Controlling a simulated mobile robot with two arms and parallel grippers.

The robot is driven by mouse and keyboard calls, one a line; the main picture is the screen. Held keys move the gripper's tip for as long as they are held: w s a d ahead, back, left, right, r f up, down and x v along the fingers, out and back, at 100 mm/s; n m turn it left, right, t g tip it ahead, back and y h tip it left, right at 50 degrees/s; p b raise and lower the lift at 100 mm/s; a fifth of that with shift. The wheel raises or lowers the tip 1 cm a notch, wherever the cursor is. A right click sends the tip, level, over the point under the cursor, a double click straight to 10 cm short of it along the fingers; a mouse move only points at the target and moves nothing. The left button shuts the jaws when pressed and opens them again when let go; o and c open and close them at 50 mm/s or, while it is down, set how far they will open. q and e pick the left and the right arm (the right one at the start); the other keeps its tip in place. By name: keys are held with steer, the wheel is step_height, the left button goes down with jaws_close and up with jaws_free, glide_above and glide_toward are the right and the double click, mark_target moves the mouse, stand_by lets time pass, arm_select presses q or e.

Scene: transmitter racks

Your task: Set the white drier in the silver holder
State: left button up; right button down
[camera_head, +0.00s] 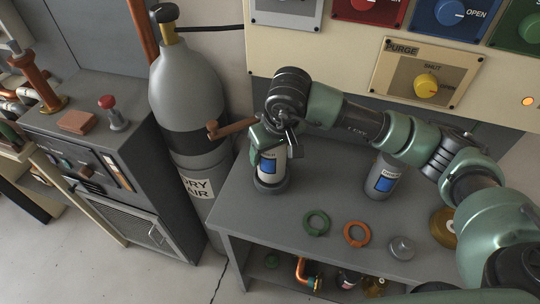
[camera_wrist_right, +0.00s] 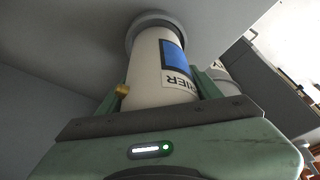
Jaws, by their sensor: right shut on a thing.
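The white drier (camera_head: 268,172) stands upright at the left end of the grey bench, with a blue label on its side. My right gripper (camera_head: 268,147) is shut around its upper part, coming from above. In the right wrist view the white drier (camera_wrist_right: 158,68) lies between the fingers (camera_wrist_right: 162,92). Its far end meets a grey round ring, seemingly the silver holder (camera_wrist_right: 133,33); the ring also shows around its foot in the head view (camera_head: 271,186). I cannot tell how fully it is seated. My left gripper is out of view.
A second, greyer drier (camera_head: 385,177) with a blue label stands further right on the bench (camera_head: 325,190). A green ring (camera_head: 316,223), an orange ring (camera_head: 357,234) and a metal knob (camera_head: 401,248) lie in front. A grey gas cylinder (camera_head: 187,90) stands close on the left.

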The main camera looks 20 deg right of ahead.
step_height(320, 180, down, 2)
steer(key=shift+f, duration=0.1)
steer(key=shift+f, duration=0.2)
steer(key=shift+c, duration=1.5)
jaws_free()
